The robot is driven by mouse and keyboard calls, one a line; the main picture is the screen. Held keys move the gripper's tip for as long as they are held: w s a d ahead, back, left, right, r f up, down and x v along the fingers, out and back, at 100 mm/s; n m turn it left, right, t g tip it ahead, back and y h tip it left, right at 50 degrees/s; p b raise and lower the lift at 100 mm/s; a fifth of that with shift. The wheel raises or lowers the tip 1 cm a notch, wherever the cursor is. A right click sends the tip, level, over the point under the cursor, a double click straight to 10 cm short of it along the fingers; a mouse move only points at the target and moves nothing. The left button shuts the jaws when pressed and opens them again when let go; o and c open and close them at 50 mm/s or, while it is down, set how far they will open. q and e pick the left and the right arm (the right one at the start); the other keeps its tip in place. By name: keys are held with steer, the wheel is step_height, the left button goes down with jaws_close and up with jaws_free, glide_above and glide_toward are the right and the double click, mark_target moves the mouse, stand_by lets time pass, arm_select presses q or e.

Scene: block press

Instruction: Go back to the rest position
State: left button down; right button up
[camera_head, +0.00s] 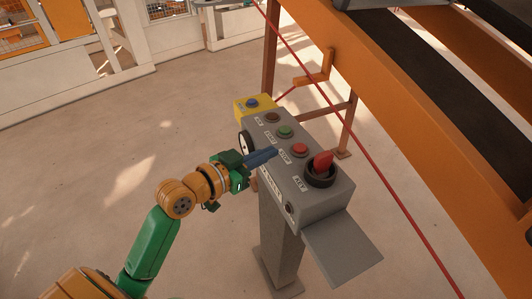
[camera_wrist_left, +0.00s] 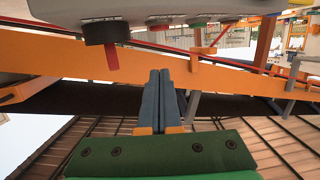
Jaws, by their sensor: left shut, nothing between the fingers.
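My left gripper (camera_head: 262,157) reaches in from the left in the head view, in front of the grey control box (camera_head: 315,197). Its blue-grey fingers are shut together with nothing between them, as the left wrist view also shows (camera_wrist_left: 160,92). The fingertips are close to the face of the box, near the buttons; I cannot tell whether they touch it. The box carries a red button (camera_head: 299,150), a green button (camera_head: 285,131), a dark brown button (camera_head: 271,117) and a red rotary knob (camera_head: 322,162) on a black base. My right gripper is not in view.
The box stands on a grey post (camera_head: 280,240) with a sloping grey plate (camera_head: 343,249) at its side. An orange conveyor frame (camera_head: 400,105) and a red cord (camera_head: 385,175) run along the right. The floor at left is clear.

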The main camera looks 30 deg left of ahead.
arm_select(q)
steer(key=s+d+f+n+g+y, duration=0.15)
steer(key=s+f+g, duration=0.35)
steer(key=s+f, duration=0.55)
steer(key=s+d+f+g+y, duration=0.1)
steer(key=s+f+g+y, duration=0.3)
steer(key=s+f, duration=0.6)
steer(key=s+f+g, duration=0.2)
steer(key=f, duration=0.9)
steer(key=s+f+g, duration=0.2)
steer(key=f, duration=0.8)
steer(key=s+a+f+b, duration=0.1)
steer(key=s+a+f, duration=0.1)
steer(key=s+f, duration=0.6)
steer(key=shift+s+a+f+g, duration=0.15)
steer(key=shift+s+g, duration=0.15)
steer(key=shift+s, duration=0.95)
